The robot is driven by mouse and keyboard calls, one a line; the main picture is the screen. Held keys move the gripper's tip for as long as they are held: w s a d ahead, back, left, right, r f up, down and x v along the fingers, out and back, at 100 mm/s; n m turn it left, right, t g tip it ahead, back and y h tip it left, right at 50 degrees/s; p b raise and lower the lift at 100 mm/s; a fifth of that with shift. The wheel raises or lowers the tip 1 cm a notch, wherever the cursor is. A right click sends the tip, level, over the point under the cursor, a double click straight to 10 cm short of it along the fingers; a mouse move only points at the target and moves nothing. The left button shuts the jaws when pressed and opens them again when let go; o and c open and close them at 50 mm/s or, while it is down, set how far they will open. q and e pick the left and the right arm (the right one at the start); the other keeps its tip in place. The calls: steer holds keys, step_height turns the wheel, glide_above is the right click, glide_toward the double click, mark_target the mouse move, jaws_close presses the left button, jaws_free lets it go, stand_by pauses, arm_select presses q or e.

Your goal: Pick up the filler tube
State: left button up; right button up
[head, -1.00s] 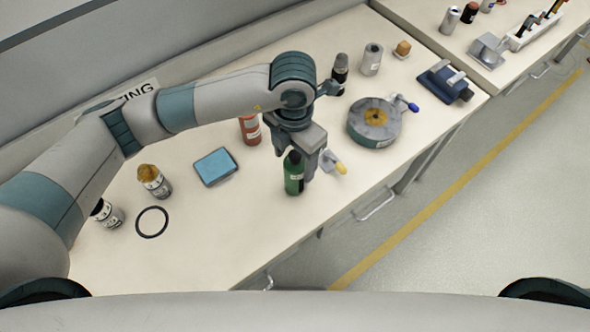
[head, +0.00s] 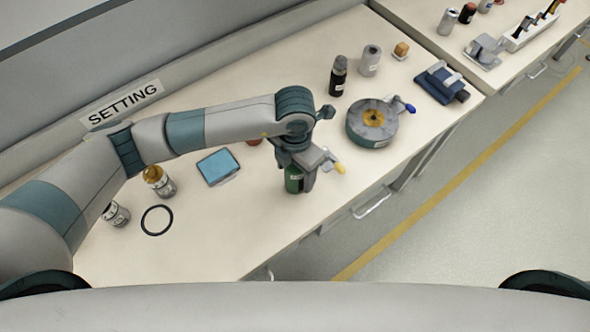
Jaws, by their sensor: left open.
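My left gripper (head: 302,180) is open and points down at a green bottle-like tube (head: 292,182) standing near the front edge of the bench. The gripper hides the tube's top, and I cannot tell whether the fingers are around it or just beside it. No label readable here says which container is the filler tube. A red-orange tube (head: 254,141) stands behind, mostly hidden by my left arm. A dark bottle (head: 338,76) and a grey canister (head: 370,61) stand farther back. My right gripper is not in view.
A round grey turntable (head: 372,123) with a blue-tipped lever stands right of the gripper. A small yellow-handled tool (head: 338,168) is close beside it. A blue pad (head: 218,167), black ring (head: 157,220) and amber-topped jar (head: 159,181) lie left.

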arm_select(q)
steer(key=shift+f, duration=0.4)
steer(key=shift+c, duration=0.4)
steer(key=c, duration=1.2)
steer(key=shift+r, duration=0.2)
